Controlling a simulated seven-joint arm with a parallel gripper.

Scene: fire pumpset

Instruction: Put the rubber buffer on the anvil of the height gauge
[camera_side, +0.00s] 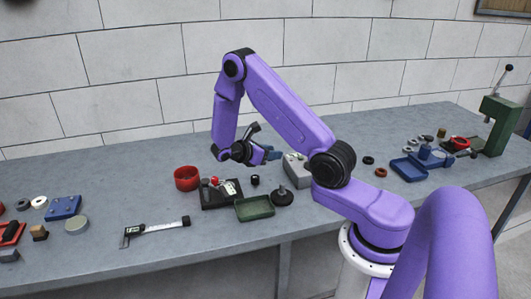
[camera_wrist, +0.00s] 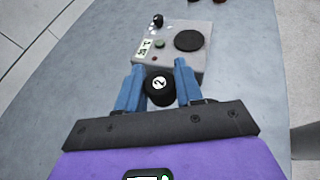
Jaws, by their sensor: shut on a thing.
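In the side view my gripper (camera_side: 270,154) is above the bench near a grey box (camera_side: 293,158); the held piece is hard to make out there. The wrist view shows the grey box (camera_wrist: 170,58) just beyond the fingertips, with a black round pad (camera_wrist: 189,40), a small display and a green button. I cannot tell for sure which device is the height gauge. The buffer is apart from the pad.
Close by stand a red bowl (camera_side: 187,179), a dark base with small parts (camera_side: 220,195), a green tray (camera_side: 254,208), a black round-based item (camera_side: 282,197) and a small black piece (camera_side: 255,180). A caliper (camera_side: 155,230) lies at left. A blue tray (camera_side: 408,170) and green press (camera_side: 497,125) stand right.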

